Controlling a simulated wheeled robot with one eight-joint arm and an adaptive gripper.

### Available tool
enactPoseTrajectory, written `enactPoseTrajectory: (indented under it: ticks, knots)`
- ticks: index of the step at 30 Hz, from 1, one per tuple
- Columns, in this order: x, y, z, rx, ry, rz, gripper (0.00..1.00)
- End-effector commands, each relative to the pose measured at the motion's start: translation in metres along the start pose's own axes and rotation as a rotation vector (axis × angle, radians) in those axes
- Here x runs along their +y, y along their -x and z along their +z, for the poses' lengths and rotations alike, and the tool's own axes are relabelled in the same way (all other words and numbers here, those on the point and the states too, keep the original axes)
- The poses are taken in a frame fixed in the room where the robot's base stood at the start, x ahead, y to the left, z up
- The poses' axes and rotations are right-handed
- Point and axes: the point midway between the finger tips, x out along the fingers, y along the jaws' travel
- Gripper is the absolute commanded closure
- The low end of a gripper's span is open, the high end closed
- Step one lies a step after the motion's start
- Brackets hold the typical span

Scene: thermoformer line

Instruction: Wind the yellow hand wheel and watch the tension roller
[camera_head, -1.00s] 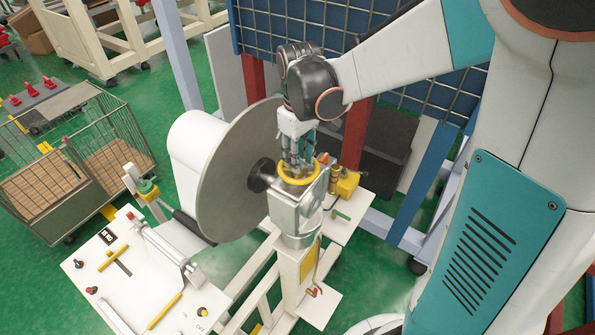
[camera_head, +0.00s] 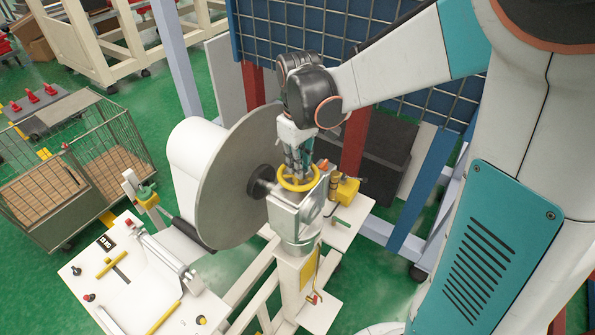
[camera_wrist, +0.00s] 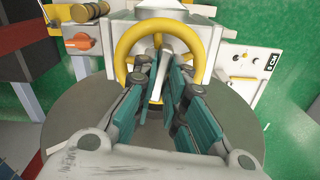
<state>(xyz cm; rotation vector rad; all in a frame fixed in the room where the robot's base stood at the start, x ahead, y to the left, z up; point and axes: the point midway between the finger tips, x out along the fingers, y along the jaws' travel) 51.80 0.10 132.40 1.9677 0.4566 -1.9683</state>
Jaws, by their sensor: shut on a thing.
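The yellow hand wheel (camera_head: 284,182) sits on top of a pale metal housing (camera_head: 284,215) beside a large grey disc. My gripper (camera_head: 297,172) reaches down onto the wheel from above. In the wrist view my gripper (camera_wrist: 160,88) has its teal-padded fingers close together over the near part of the wheel (camera_wrist: 121,50), shut on it. A pale bar shows between the fingers, and the fingers hide part of the near rim. A pale roller (camera_head: 163,252) lies across the white table at lower left; I cannot tell whether it is the tension roller.
The grey disc (camera_head: 225,185) and white roll (camera_head: 192,150) stand close left of the wheel. A yellow fitting (camera_head: 346,191) is close on its right. A blue mesh fence (camera_head: 400,115) stands behind. A wire cart (camera_head: 80,165) is at far left.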

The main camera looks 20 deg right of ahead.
Motion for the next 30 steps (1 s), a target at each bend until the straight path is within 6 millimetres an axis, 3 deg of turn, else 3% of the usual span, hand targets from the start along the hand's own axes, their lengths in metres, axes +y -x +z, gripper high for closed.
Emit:
enactPoseTrajectory:
  ticks: [17, 30]
  knots:
    - [0.0, -0.0002, -0.0002, 0.001, 0.012, 0.0, 1.0]
    - [0.0, -0.0006, -0.0002, 0.001, 0.412, 0.0, 1.0]
